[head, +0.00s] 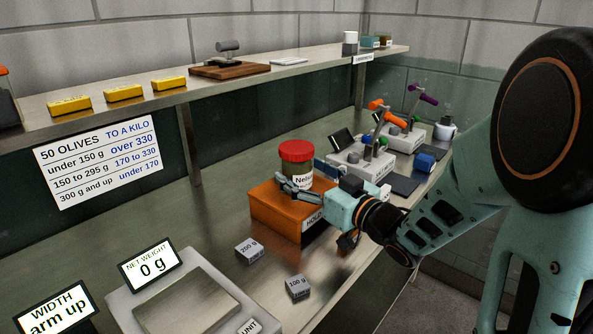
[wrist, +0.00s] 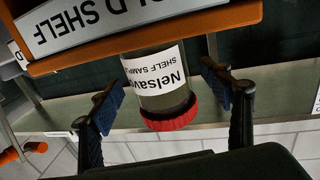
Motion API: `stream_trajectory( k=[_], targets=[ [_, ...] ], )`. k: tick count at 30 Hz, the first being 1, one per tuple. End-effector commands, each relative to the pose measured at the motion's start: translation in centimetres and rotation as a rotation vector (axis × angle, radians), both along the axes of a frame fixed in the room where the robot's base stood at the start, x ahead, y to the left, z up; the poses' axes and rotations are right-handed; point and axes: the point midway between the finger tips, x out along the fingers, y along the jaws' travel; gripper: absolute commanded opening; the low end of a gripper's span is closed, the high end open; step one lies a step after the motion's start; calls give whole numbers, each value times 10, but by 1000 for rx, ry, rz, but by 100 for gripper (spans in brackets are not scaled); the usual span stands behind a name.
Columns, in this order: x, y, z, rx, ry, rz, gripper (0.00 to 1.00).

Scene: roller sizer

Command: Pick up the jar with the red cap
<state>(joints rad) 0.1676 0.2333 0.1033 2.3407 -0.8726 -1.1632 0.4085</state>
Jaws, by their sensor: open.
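The jar with the red cap (head: 296,163) stands upright on an orange box labelled as a hold shelf (head: 270,205). It has dark glass and a white label. In the wrist view the jar (wrist: 162,83) appears upside down, with its red cap toward my gripper's base. My gripper (head: 300,186) is open at the jar. In the wrist view its two blue-padded fingers (wrist: 160,105) are on either side of the jar, with gaps visible on both sides. The lower part of the jar is partly hidden by a finger in the head view.
Grey weights marked 200 g (head: 249,250) and 100 g (head: 298,287) lie on the bench in front of the box. A scale (head: 158,275) reading 0 g is at front left. Lever devices (head: 362,165) stand behind at right. A shelf (head: 220,80) runs above the bench.

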Motion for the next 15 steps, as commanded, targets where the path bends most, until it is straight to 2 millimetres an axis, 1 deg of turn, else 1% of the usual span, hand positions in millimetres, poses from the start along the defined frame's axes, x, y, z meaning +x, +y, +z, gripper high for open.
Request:
stream_trajectory(
  k=[1, 5, 12, 13, 15],
  targets=[
    [6, 6, -1, 0, 0, 1, 71],
    [16, 14, -1, 0, 0, 1, 71],
    [18, 15, 0, -1, 1, -2, 71],
    [18, 15, 0, -1, 1, -2, 70],
    [18, 15, 0, -1, 1, -1, 63]
  ],
)
